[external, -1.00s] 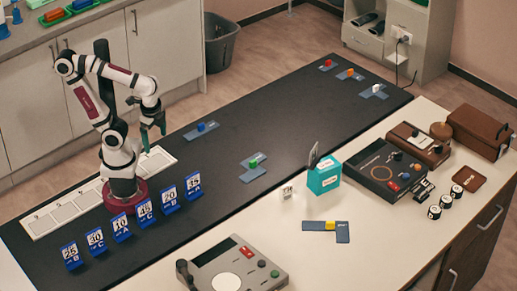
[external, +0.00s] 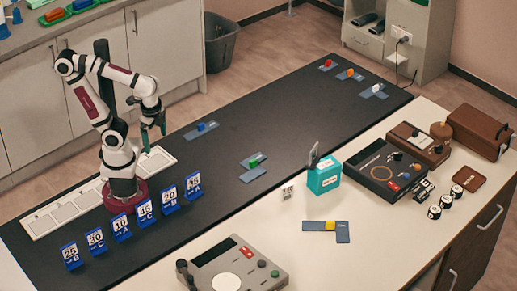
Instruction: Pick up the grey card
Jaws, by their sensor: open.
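A thin grey card (external: 314,154) stands upright out of the top of a small teal box (external: 323,178) on the pale counter, right of centre. Its lower part is hidden in the box, and I cannot tell whether more than one card is there. My gripper (external: 154,141) is open and empty, pointing down above the left part of the black surface, beside a row of white panels. It is far to the left of the card.
Blue number stands (external: 122,228) line the black surface (external: 300,115) at the front left. Flat blue-grey pieces with coloured blocks lie about. The black surface's middle is mostly clear.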

